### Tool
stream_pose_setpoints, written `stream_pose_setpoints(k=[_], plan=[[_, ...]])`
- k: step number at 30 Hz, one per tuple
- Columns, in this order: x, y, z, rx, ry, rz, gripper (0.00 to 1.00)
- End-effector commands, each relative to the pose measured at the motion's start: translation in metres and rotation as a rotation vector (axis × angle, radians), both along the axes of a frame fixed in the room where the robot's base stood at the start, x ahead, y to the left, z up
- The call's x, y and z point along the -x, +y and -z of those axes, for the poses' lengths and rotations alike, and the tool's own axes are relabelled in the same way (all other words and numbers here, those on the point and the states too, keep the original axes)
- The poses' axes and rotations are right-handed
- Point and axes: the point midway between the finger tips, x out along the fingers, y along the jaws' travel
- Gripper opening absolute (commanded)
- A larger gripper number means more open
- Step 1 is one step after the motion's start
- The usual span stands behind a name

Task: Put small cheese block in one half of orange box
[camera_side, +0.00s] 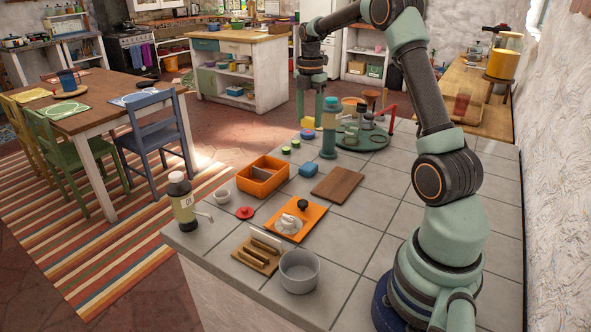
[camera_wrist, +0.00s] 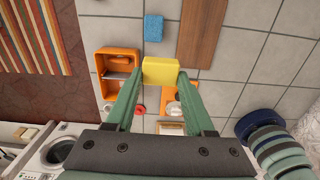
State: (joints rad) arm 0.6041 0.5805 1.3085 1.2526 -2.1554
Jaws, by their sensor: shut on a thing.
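My gripper (camera_side: 309,112) is shut on the small yellow cheese block (camera_wrist: 160,71), which sits between the fingertips (camera_wrist: 157,78) in the wrist view. In the side view the block (camera_side: 308,122) shows at the finger ends, held above the counter. The orange box (camera_side: 263,186) stands open on the counter, with a divider making two halves. In the wrist view the box (camera_wrist: 105,53) lies left of the block, partly hidden by a finger. I see no cheese in the visible part of the box.
A blue sponge (camera_side: 309,170) and a wooden board (camera_side: 337,184) lie right of the box.

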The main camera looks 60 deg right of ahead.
Motion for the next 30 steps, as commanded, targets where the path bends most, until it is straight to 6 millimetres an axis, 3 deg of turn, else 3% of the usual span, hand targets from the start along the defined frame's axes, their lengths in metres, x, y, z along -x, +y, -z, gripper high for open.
stream_pose_setpoints(k=[1, 6, 12, 18, 30], plan=[[-0.018, 0.017, 0.009, -0.002, 0.003, -0.012, 0.0], [-0.062, 0.068, 0.034, -0.001, 0.002, -0.018, 0.0], [-0.092, 0.113, 0.054, 0.0, 0.0, -0.021, 0.0], [-0.102, 0.13, 0.062, 0.0, 0.0, -0.019, 0.0], [-0.101, 0.131, 0.091, 0.0, 0.001, -0.018, 0.0]])
